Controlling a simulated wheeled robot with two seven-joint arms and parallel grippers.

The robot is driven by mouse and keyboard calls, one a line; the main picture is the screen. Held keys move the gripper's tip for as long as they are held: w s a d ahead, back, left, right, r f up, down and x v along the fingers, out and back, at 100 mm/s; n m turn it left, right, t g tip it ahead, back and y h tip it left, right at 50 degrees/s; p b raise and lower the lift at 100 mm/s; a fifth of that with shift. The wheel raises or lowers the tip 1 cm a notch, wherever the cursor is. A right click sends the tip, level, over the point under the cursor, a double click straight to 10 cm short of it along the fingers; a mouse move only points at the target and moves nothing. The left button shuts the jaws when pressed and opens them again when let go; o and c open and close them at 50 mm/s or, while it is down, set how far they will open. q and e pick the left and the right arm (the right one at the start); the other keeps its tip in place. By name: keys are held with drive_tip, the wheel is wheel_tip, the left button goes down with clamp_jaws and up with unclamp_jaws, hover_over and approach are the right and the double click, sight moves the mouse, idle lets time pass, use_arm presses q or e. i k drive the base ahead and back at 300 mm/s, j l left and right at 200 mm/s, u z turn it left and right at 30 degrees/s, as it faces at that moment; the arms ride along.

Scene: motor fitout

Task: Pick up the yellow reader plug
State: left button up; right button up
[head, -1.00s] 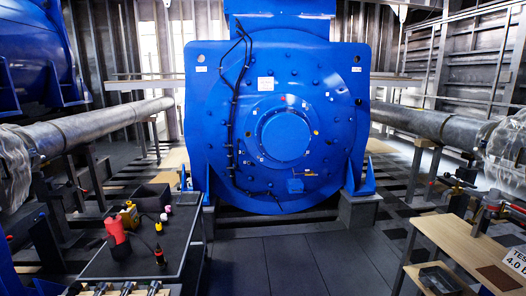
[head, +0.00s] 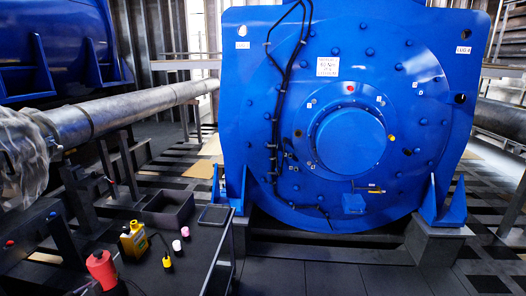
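The yellow reader (head: 133,240) is a small yellow box with a dark front, on the dark cart top (head: 207,245) at lower left. A thin black cable runs from it to a small yellow and black plug (head: 167,262), which appears to stand on the cart top just right of the reader. Neither of my grippers shows in the head view.
A red object (head: 101,266) stands at the cart's front left.

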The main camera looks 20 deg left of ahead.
sight(167, 261)
drive_tip(key=i+u, duration=0.5)
drive_tip(key=i, duration=0.5)
drive_tip(key=i+l+u, duration=0.1)
drive_tip(key=i+u, duration=0.35)
drive_tip(key=i+l+u, duration=0.15)
drive_tip(key=u, duration=0.3)
drive_tip(key=i+l+u, duration=0.3)
drive_tip(key=u, duration=0.15)
drive_tip(key=i+l+u, duration=0.2)
drive_tip(key=l+u, duration=0.25)
drive_tip(key=i+l+u, duration=0.15)
drive_tip(key=l+u, duration=0.35)
drive_tip(key=i+l+u, duration=0.1)
drive_tip(key=l+u, duration=0.8)
drive_tip(key=k+l+u, duration=0.15)
drive_tip(key=l+u, duration=0.3)
